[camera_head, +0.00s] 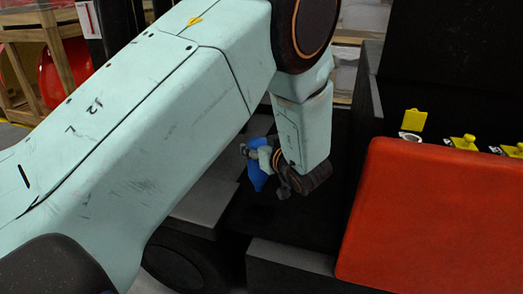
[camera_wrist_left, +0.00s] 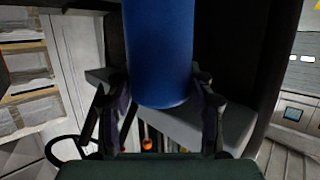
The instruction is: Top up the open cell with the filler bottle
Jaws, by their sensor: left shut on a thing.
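The filler bottle is blue, and a small part of it (camera_head: 257,178) shows beside my left gripper (camera_head: 262,157) in the head view. In the left wrist view the bottle (camera_wrist_left: 160,50) runs up out of the picture between the fingers of my left gripper (camera_wrist_left: 160,98), which is shut on it. The gripper is left of the battery cells and apart from them. The open cell (camera_head: 411,137) shows a pale round opening with its yellow cap (camera_head: 414,119) flipped up. My right gripper is not in view.
Other cells with closed yellow caps (camera_head: 464,142) stand right of the open one. A large red-orange cover (camera_head: 440,215) lies in front of them. A dark compartment wall (camera_head: 368,95) rises between my gripper and the cells. Wooden crates (camera_head: 50,35) are behind.

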